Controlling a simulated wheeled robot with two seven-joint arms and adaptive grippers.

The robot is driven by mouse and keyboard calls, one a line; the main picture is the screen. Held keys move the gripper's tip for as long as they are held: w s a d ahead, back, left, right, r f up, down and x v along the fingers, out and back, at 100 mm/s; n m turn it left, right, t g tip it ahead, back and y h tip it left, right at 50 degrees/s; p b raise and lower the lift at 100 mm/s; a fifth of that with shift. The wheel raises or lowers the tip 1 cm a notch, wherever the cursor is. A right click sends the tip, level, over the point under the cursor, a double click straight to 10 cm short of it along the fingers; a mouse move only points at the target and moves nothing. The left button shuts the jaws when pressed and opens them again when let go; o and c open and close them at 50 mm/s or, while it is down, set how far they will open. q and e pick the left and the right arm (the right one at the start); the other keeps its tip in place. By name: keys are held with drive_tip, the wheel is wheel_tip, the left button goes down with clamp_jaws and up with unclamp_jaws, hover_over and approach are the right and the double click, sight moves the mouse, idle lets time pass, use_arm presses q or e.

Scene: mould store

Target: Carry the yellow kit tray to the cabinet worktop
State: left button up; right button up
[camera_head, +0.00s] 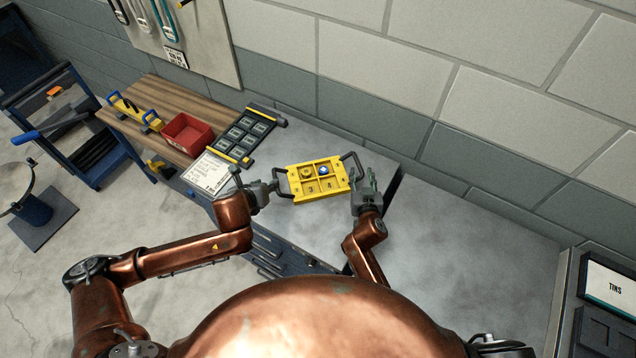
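The yellow kit tray (325,189) is over the grey worktop (310,228) of the dark blue drawer cabinet (268,246); I cannot tell whether it touches the top. It has a dark loop handle at each end. A yellowish round part (306,173) and a blue-and-white part (324,170) lie in its back compartments; the front ones, marked 3 and 4, look empty. My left gripper (274,187) is at the left handle; whether its fingers are closed on it is too small to tell. My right gripper (366,182) is beside the right handle with its fingers apart.
Left of the tray are a black panel (240,137) with several slots, a white sheet (208,172), a red bin (187,134) and a wooden top (172,98). A wall stands behind. Clear grey surface (465,245) lies to the right, before a TINS sign (611,286).

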drive_tip(key=v, duration=1.1)
drive_tip(key=shift+s+r, duration=0.1)
drive_tip(key=shift+s, duration=0.25)
